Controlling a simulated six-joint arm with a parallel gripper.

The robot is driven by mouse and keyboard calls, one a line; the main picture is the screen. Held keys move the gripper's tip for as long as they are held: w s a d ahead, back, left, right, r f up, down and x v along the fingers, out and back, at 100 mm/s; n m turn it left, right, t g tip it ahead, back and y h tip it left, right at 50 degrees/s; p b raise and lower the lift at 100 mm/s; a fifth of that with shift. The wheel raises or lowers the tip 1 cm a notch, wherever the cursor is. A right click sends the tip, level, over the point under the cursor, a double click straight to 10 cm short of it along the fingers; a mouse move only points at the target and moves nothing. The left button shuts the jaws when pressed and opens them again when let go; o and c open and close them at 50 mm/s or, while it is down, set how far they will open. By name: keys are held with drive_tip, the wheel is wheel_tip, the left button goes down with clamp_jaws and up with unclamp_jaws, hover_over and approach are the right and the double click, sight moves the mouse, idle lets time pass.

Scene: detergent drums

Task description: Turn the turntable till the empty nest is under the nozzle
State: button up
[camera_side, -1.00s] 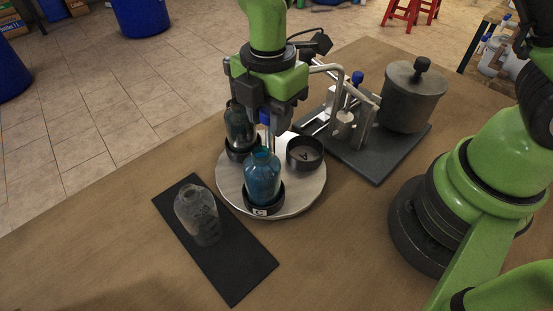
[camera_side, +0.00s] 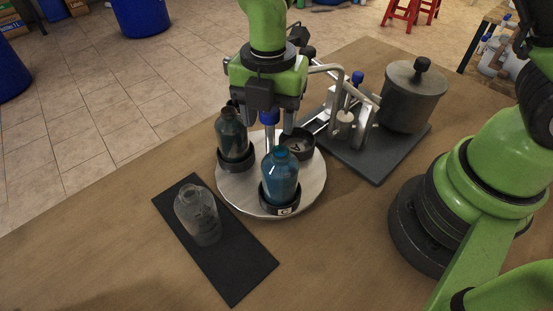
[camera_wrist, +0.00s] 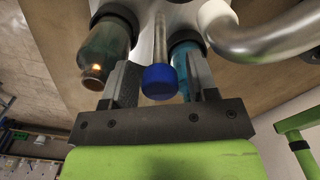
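The round pale turntable (camera_side: 238,196) bears several nests. A dark bottle (camera_side: 232,138) stands in the left nest and a blue bottle (camera_side: 280,178) in the front nest, which is marked C. The empty nest (camera_side: 298,144) is at the back right. A metal post with a blue cap (camera_side: 269,118) rises behind the blue bottle. My gripper (camera_side: 270,108) is over the turntable; in the wrist view its fingers (camera_wrist: 162,80) stand apart on either side of the cap (camera_wrist: 158,82), with a gap at the right. The bent nozzle pipe (camera_side: 328,67) passes right of my gripper; its outlet is hidden.
A clear bottle (camera_side: 197,214) stands on a black mat (camera_side: 234,272) at the front left. A lidded grey pot (camera_side: 410,98) and the pipework stand on a dark plate (camera_side: 378,165) at the right. Bare table lies in front of the turntable.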

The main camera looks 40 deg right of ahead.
wheel_tip(320, 180, up, 7)
drive_tip(key=shift+f, duration=0.2)
drive_tip(key=shift+r, duration=0.2)
idle(0.4)
drive_tip(key=shift+r, duration=0.1)
drive_tip(key=s+d+r+m+t+y, duration=0.1)
drive_tip(key=s+d+r+m+t, duration=0.2)
drive_tip(key=m, duration=1.1)
drive_tip(key=s+d+r+m+t+y, duration=0.1)
drive_tip(key=s+d+r+m+t, duration=0.3)
drive_tip(key=s+r+m, duration=0.5)
drive_tip(key=shift+s+d+m, duration=1.1)
drive_tip(key=shift+d+m, duration=0.3)
drive_tip(key=shift+m, duration=1.2)
